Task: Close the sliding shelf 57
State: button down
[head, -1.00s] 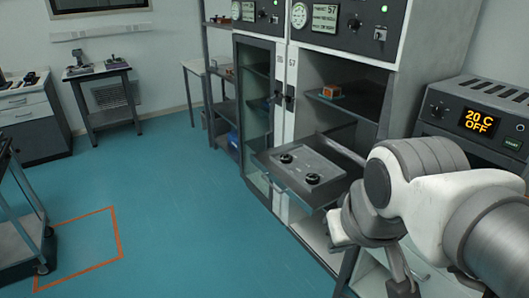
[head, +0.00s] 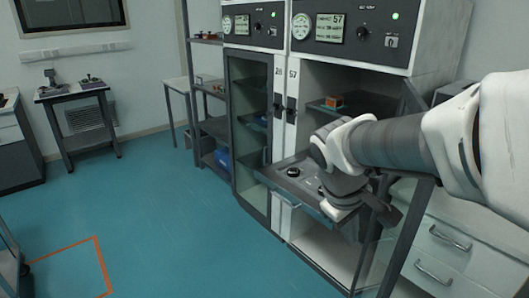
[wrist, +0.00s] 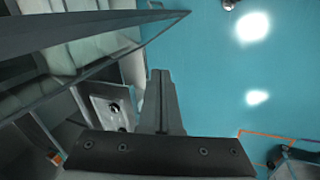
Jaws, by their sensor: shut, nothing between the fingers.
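Cabinet 57 (head: 350,62) stands with its front open. Its sliding shelf (head: 290,189) sticks out of the front, with a dark round knob (head: 293,172) showing on top. My arm hides the right part of the shelf in the head view. In the wrist view the shelf (wrist: 103,101) is left of the fingers, with dark knobs on it. My gripper (head: 385,213) is at the right side of the shelf, shut and empty; its fingers also show in the wrist view (wrist: 161,76). I cannot tell whether it touches the shelf.
A glass door (head: 378,250) stands open at the cabinet's right, close to my gripper. An orange block (head: 333,102) sits on an inner shelf above. Cabinet 28 (head: 250,120) with a glass door is on the left. The blue floor (head: 150,200) in front is clear.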

jog(key=w+d+f+n+h+b, duration=0.2)
jog(key=w+f+n+h+b, duration=0.15)
jog(key=w+f, duration=0.45)
jog(key=n+t+h+b, duration=0.8)
jog(key=n, duration=0.8)
send_near(315, 213)
jog(key=shift+y, duration=0.25)
jog(key=b+x, duration=0.1)
jog(key=x, duration=0.1)
jog(key=b+x, duration=0.1)
jog(key=x, duration=0.1)
jog(key=b+x, duration=0.1)
jog(key=x, duration=0.1)
jog(key=shift+w+d+r, duration=0.1)
jog(key=shift+d+r, duration=0.2)
jog(key=shift+d, duration=0.15)
